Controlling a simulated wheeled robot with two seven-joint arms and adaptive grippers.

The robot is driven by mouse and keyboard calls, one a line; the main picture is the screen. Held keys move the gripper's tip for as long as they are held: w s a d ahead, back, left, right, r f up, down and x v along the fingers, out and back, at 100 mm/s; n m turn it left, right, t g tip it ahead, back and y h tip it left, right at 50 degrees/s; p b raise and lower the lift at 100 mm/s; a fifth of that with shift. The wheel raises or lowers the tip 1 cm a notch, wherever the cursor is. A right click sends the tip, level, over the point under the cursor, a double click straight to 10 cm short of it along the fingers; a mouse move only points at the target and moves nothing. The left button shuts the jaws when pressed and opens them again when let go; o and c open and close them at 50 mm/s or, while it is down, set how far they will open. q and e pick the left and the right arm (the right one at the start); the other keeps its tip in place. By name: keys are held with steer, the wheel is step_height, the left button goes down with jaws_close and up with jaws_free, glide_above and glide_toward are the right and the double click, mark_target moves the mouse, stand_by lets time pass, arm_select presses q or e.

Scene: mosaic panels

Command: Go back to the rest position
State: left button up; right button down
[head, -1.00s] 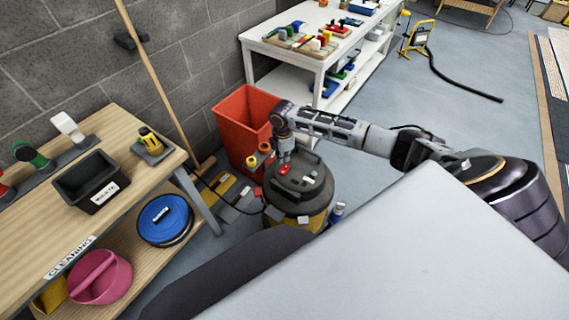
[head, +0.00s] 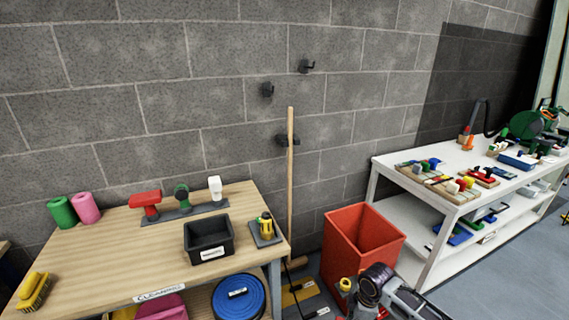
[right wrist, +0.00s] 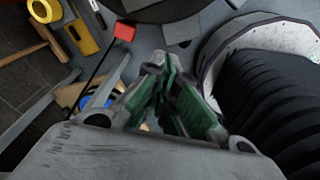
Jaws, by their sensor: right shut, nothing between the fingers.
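My right arm (head: 390,296) comes in at the bottom edge of the head view, in front of the orange-red bin (head: 362,240). Its gripper is below that view's edge. In the right wrist view my right gripper (right wrist: 172,88) has its green-padded fingers brought together with nothing held. It hangs above the floor, apart from the things beneath it. My left gripper is in neither view.
A wooden cleaning bench (head: 120,255) stands at the left with a black box (head: 208,240) on it. A broom handle (head: 290,190) leans on the wall. A white shelf table (head: 385,172) stands at the right. Yellow and red items (right wrist: 125,32) lie low near the gripper.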

steer(key=s+a+r+m+t+y, duration=0.25)
steer(key=s+a+m, duration=0.25)
steer(key=s+a, duration=0.35)
steer(key=s+d+r+m+h, duration=0.3)
steer(key=s+d+r+m, duration=0.4)
steer(key=s+d+m, duration=0.15)
step_height(320, 180, down, 31)
steer(key=s+d+p, duration=0.1)
steer(key=s+d, duration=0.1)
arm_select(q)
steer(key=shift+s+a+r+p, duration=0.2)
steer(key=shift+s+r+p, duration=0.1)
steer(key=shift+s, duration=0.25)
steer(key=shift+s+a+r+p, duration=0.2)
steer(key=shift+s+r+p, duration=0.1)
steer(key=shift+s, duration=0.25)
arm_select(e)
steer(key=s+d+f+g, duration=0.1)
steer(key=s+d+f, duration=0.3)
steer(key=s+f, duration=0.5)
steer(key=s+d+f+h, duration=0.1)
steer(key=s+d+f, duration=0.3)
steer(key=s+f, duration=0.6)
steer(key=shift+s+f+g, duration=0.2)
steer(key=shift+s+g, duration=0.15)
steer(key=shift+s, duration=0.55)
